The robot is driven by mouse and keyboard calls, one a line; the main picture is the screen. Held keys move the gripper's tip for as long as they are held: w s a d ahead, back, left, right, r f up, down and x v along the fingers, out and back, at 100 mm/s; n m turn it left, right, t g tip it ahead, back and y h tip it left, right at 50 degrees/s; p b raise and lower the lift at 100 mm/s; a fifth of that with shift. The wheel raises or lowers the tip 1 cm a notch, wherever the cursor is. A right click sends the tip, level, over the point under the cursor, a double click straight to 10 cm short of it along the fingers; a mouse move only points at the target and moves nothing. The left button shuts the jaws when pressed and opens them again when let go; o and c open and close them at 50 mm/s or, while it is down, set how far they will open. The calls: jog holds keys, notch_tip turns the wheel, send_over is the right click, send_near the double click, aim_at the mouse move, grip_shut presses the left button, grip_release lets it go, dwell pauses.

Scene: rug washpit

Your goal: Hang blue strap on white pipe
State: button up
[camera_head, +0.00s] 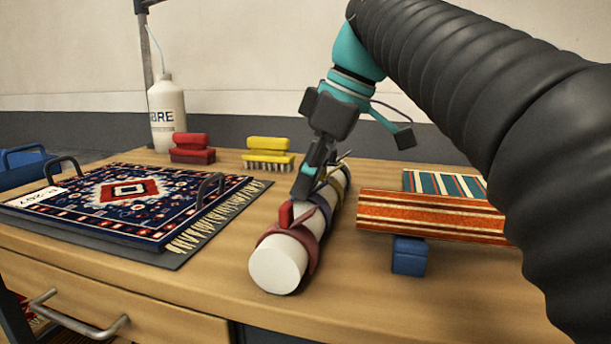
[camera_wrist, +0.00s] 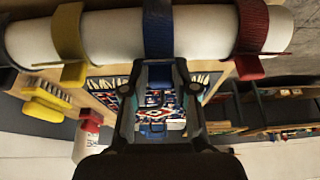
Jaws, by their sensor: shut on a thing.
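The white pipe (camera_head: 277,266) lies lengthwise over the wooden table, its round end toward me. The blue strap (camera_head: 322,207) curves over the pipe's middle, between a red strap (camera_head: 307,242) near the end and a yellow strap (camera_head: 342,181) farther back. In the wrist view the blue strap (camera_wrist: 160,28) crosses the pipe (camera_wrist: 105,38) between the yellow and red straps. My gripper (camera_wrist: 158,75) is shut on the blue strap's lower end, beside the pipe. In the head view my gripper (camera_head: 308,178) hides part of the strap. The strap's underside is hidden.
A patterned rug (camera_head: 125,205) on a dark board with handles lies left. Striped rug pieces (camera_head: 430,215) lie right, one over a blue block (camera_head: 409,256). A white bottle (camera_head: 167,115), a red brush (camera_head: 192,149) and a yellow brush (camera_head: 267,150) stand behind. The table's front is clear.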

jog(key=o, duration=1)
jog(key=shift+r, duration=0.15)
